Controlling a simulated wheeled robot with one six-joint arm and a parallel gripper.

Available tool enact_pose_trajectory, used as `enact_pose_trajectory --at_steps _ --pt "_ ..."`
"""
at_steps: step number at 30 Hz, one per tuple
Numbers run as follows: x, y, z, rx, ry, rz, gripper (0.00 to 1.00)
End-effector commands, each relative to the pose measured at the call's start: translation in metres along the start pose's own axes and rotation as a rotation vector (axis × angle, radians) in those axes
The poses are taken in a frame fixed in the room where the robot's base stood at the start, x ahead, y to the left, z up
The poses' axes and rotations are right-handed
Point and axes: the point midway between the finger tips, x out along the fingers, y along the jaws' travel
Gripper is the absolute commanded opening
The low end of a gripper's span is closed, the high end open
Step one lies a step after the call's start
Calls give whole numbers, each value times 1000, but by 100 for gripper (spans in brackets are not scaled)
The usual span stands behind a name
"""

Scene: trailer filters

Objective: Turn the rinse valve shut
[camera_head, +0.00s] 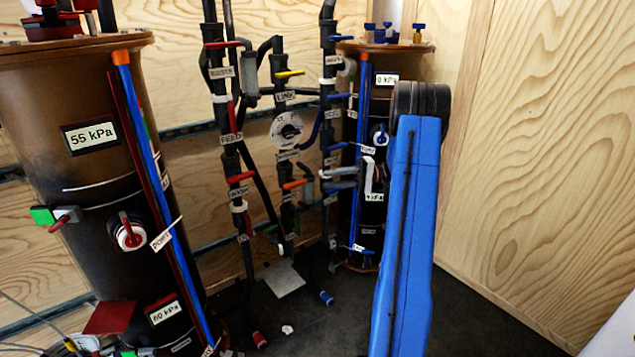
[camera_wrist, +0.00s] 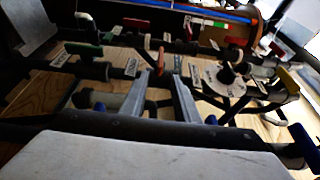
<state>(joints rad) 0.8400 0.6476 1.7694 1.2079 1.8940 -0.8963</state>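The pipework (camera_head: 330,125) carries several labelled valves with coloured handles. I cannot read the word rinse on any label, so I cannot tell for sure which is the rinse valve. An orange handle (camera_head: 294,184) sits low on the middle pipe in the head view. In the wrist view my gripper (camera_wrist: 160,80) is open, with its two grey fingers apart. An orange handle (camera_wrist: 160,58) stands upright just beyond the gap between the fingertips, apparently not held. In the head view my gripper cannot be made out.
A brown tank (camera_head: 85,160) with a 55 kPa display stands at left. Another tank (camera_head: 350,215) stands behind my blue arm. Red handles (camera_head: 241,177), a yellow handle (camera_head: 290,73) and a round white dial (camera_head: 287,130) are close by. A wooden wall (camera_head: 555,150) closes the right.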

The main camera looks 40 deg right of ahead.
Motion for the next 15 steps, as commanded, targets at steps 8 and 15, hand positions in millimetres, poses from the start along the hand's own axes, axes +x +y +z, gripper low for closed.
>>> enact_pose_trajectory --at_steps 8,15 --pt "-30 0 0 0 0 0 28" --pt "-33 0 0 1 0 0 28"
